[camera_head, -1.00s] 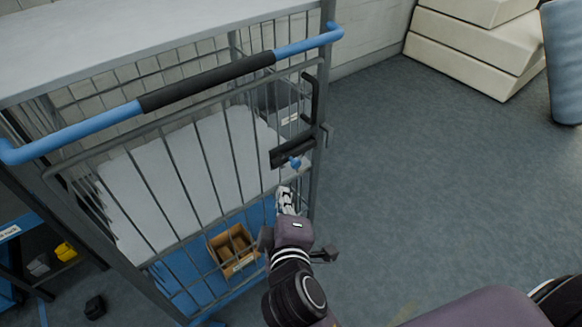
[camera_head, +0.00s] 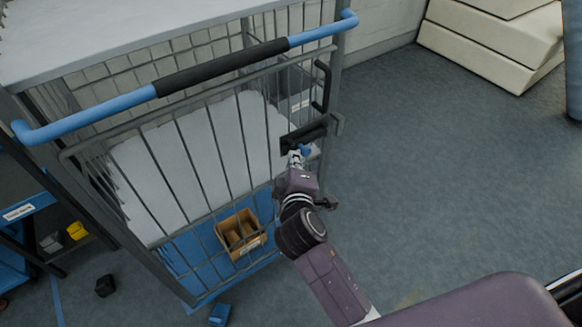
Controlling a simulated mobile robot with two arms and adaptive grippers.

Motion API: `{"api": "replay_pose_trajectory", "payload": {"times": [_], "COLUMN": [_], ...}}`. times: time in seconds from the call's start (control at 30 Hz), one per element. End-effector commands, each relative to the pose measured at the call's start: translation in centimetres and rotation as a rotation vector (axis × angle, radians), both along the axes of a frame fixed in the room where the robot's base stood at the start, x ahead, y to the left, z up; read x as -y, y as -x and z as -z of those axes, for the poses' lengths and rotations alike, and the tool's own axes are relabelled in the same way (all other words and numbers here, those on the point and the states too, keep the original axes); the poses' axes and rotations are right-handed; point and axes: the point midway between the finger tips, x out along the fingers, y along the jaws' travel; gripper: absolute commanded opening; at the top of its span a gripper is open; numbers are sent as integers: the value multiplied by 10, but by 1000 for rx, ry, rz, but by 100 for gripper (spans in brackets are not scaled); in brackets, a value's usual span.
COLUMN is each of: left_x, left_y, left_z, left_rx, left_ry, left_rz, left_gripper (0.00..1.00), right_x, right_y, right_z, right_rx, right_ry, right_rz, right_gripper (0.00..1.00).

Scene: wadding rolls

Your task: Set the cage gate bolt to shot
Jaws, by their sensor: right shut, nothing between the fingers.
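The cage gate (camera_head: 190,160) is a grey wire-bar panel on a trolley, upright beside its right-hand post (camera_head: 333,80). A grey bracket (camera_head: 339,125) is on the post beside the bolt. I cannot tell how far the bolt reaches into it. My right gripper (camera_head: 296,156) is shut and empty, its fingertips at the knob's left side. Whether they touch it is unclear. My left gripper is out of view.
A blue push handle with a black grip (camera_head: 222,67) crosses above the gate. Behind the bars are white wadding (camera_head: 200,160) and a cardboard box (camera_head: 241,234). Cream foam blocks (camera_head: 485,50) stand at the back right. The floor right of the gate is clear.

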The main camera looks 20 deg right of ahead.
Motion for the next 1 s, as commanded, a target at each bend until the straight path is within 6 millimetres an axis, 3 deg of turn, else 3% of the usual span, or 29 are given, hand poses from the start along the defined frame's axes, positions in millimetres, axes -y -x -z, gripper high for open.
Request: {"api": "replay_pose_trajectory", "payload": {"times": [0.2, 0.67, 1.0], "left_x": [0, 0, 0], "left_y": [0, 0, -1], "left_z": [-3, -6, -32], "left_rx": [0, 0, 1], "left_ry": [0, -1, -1], "left_rz": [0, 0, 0], "left_gripper": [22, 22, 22], "right_x": [19, 23, 67], "right_y": [-9, -11, -27], "right_z": [11, 12, 9], "right_rx": [-2, -1, -1], "right_ry": [2, 2, 1], "right_rz": [0, -1, 1], "right_gripper": [0, 0, 0]}}
